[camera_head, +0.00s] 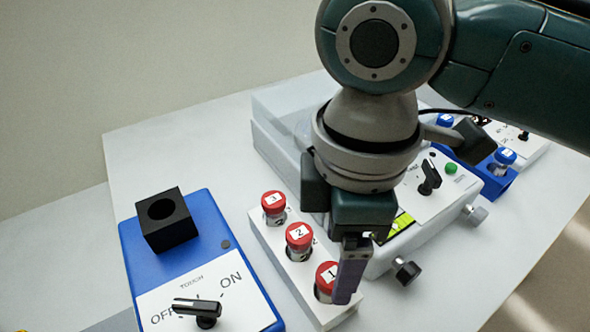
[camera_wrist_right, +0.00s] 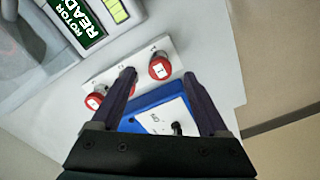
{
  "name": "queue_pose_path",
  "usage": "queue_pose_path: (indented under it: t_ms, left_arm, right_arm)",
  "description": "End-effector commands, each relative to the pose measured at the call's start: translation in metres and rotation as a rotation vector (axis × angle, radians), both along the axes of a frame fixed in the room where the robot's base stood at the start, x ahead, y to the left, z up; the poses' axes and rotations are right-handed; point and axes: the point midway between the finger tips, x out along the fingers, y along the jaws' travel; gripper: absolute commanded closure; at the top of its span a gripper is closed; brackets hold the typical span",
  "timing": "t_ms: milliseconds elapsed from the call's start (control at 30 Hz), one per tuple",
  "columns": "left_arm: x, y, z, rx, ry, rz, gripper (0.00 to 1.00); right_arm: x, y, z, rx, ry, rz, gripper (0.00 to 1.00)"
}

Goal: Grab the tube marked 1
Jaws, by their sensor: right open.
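The tube marked 1 (camera_head: 326,278) has a red cap with a white label and stands upright in the near end of a white rack (camera_head: 262,232). My right gripper (camera_head: 347,288) is over that end, pointing down, with one finger overlapping the cap's right side in the head view. In the right wrist view the fingers of my right gripper (camera_wrist_right: 159,76) are apart, and the end tube's red cap (camera_wrist_right: 160,66) shows between their tips. Nothing is held. I cannot tell whether a finger touches the tube. My left gripper is not in view.
Red-capped tubes marked 2 (camera_head: 299,236) and 3 (camera_head: 273,204) stand in the same rack. A blue mixer (camera_head: 215,255) with a black block and knob is to the left. A white device (camera_head: 435,205) with knobs is close on the right. A blue rack (camera_head: 494,186) stands farther right.

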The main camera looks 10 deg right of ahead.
Motion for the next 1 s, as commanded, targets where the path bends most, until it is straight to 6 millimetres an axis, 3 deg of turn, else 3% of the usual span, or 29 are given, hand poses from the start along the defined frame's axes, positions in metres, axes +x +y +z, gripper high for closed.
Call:
queue_pose_path:
  t_ms: [333,633,1000]
  left_arm:
    - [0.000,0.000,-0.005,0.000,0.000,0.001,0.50]
    - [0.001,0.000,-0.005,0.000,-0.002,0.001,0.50]
    - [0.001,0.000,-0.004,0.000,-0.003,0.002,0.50]
  right_arm:
    - [-0.002,0.003,-0.049,-0.001,0.000,0.000,0.22]
    - [-0.001,0.003,-0.053,0.000,-0.002,0.001,0.23]
    - [-0.001,0.003,-0.053,0.000,-0.002,0.000,0.65]
